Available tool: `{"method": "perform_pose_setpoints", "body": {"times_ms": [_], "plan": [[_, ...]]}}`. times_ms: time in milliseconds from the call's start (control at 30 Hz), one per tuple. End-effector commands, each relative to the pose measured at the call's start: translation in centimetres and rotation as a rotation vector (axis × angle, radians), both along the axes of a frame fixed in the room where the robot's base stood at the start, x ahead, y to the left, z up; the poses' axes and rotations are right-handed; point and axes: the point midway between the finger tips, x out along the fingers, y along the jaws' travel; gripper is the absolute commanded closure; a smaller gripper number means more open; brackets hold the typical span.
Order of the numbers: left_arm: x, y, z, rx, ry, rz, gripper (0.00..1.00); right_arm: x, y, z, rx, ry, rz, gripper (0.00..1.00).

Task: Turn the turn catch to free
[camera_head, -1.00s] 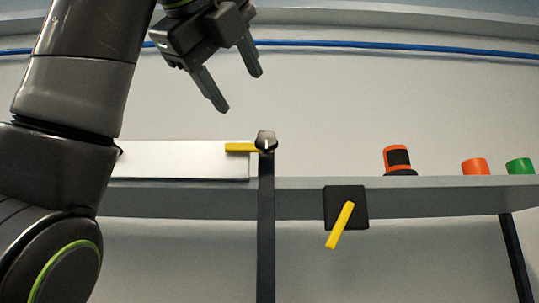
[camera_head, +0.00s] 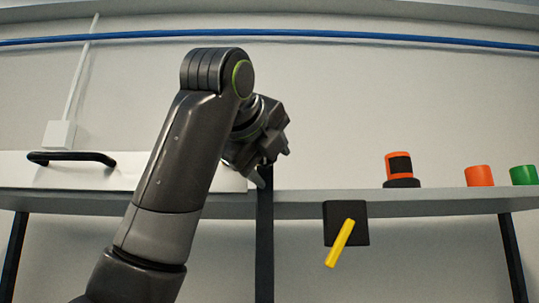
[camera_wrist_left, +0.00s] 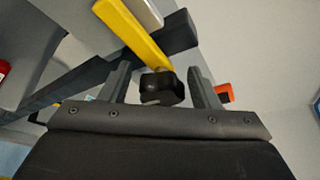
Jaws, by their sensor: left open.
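The bar slants from the upper left down to the knob. My left gripper (camera_wrist_left: 158,78) is open, with one finger on each side of the knob and a gap seen beside each; I cannot tell whether they touch it. In the head view the left gripper (camera_head: 270,168) is at the right end of the white panel (camera_head: 95,175), above the dark post, and hides the catch. My right gripper is not in view.
A black block with a slanted yellow lever (camera_head: 340,243) is on the shelf's front edge (camera_head: 420,203), right of the gripper. An orange-and-black cylinder (camera_head: 399,168), an orange one (camera_head: 479,176) and a green one (camera_head: 524,175) stand on the shelf. The panel has a black handle (camera_head: 72,157).

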Motion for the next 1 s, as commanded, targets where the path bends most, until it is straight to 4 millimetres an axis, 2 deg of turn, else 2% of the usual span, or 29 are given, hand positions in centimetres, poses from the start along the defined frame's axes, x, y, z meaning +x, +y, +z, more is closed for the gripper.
{"method": "perform_pose_setpoints", "body": {"times_ms": [333,767,1000], "plan": [[0.37,-0.14,-0.10,0.001,-0.001,-0.001,0.44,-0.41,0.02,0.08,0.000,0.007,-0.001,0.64],[0.35,-0.13,-0.11,0.000,0.000,0.000,1.00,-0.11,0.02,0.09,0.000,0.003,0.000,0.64],[0.74,-0.11,-0.04,-0.009,0.001,0.000,1.00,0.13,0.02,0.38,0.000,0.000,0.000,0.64]]}}
